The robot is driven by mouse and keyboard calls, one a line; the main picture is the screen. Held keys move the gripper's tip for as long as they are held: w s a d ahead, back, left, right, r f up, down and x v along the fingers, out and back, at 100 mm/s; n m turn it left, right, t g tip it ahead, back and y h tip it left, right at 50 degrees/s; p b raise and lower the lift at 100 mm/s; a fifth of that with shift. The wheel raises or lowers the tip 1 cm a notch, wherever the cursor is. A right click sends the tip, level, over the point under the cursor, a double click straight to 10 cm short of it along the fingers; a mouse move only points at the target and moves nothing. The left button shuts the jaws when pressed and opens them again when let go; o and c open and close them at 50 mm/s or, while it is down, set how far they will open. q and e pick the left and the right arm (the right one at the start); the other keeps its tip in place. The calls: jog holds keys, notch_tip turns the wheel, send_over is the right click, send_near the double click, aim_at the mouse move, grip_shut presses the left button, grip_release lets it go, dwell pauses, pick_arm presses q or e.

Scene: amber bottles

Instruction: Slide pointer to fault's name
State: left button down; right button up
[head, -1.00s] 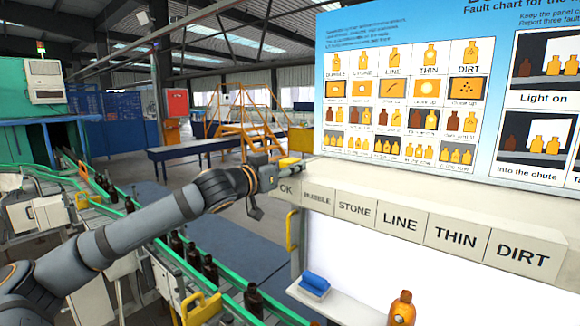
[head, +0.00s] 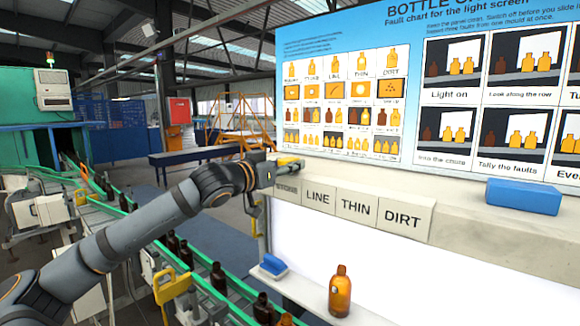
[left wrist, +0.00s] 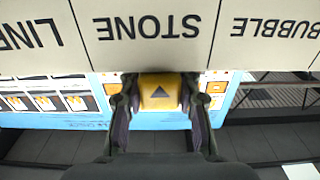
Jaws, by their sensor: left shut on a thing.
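The pointer (head: 290,161) is a small yellow block on the ledge above the row of fault names. In the left wrist view the pointer (left wrist: 158,95) shows a black triangle aimed at the STONE label (left wrist: 149,28), close to its middle. My left gripper (left wrist: 160,108) is shut on the pointer, one finger on each side. In the head view my left gripper (head: 273,172) covers the left end of the row. LINE (head: 318,198), THIN (head: 356,208) and DIRT (head: 402,217) stand to the right. BUBBLE (left wrist: 262,27) shows in the wrist view. My right gripper is out of view.
An amber bottle (head: 341,292) stands on the white lower shelf, with a blue block (head: 272,265) left of it. A larger blue block (head: 523,196) lies on the ledge at right. The fault chart (head: 340,105) hangs behind. Dark bottles line a green-railed conveyor at left.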

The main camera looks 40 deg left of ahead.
pick_arm(q)
jog(key=shift+d+r, duration=0.15)
jog(key=shift+d, duration=0.35)
jog(key=shift+a, duration=0.15)
jog(key=c, duration=0.9)
grip_release()
jog(key=shift+c, duration=0.2)
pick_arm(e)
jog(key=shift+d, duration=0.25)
